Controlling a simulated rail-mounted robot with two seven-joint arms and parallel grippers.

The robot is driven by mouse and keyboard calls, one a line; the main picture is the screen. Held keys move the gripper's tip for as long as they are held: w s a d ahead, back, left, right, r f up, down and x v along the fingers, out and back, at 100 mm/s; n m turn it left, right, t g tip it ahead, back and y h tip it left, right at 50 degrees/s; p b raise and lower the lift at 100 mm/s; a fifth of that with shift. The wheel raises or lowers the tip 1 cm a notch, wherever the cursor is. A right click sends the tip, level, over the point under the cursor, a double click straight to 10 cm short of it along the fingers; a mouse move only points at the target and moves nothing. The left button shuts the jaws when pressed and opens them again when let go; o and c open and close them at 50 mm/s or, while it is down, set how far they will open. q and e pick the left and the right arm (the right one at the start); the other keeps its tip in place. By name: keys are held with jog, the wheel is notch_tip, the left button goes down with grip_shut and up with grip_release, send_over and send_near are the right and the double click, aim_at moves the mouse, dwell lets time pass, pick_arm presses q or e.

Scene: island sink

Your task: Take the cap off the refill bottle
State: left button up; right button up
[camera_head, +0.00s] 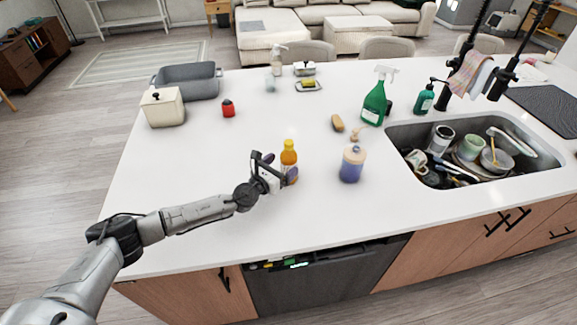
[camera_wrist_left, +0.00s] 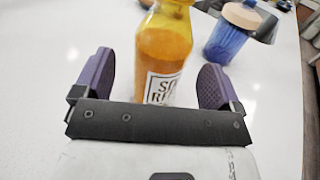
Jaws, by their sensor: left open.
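The refill bottle (camera_head: 289,153) stands upright on the white counter, filled with orange liquid and topped with a yellow cap (camera_head: 289,143). In the left wrist view the refill bottle (camera_wrist_left: 165,45) shows a white label, but its top is cut off. My left gripper (camera_head: 275,168) is open at the bottle's near side. Its purple-padded fingers (camera_wrist_left: 157,80) stand on either side of the bottle, with gaps visible at both sides. My right gripper is not in view.
A blue dispenser bottle (camera_head: 352,165) stands to the right of the refill bottle, with a loose pump head (camera_head: 356,133) behind it. The sink (camera_head: 545,158) with dishes is farther right. The counter's left front is clear.

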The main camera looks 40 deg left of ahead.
aim_at(288, 151)
pick_arm(q)
jog(key=shift+w+b, duration=0.3)
jog(key=shift+w, duration=1.6)
jog(key=c, duration=1.1)
jog(key=shift+r, duration=0.1)
jog(key=r+p, duration=0.2)
jog(key=r, duration=0.1)
jog(key=r+p, duration=0.1)
jog(key=r, duration=0.1)
jog(key=shift+s+d, duration=0.25)
jog(key=shift+d, duration=0.15)
jog(key=s+d+r+p, duration=0.3)
jog(key=s+d+r, duration=0.2)
jog(key=d, duration=0.3)
jog(key=shift+s+d+r+p, duration=0.35)
jog(key=shift+s+p, duration=0.05)
jog(key=shift+s, duration=0.35)
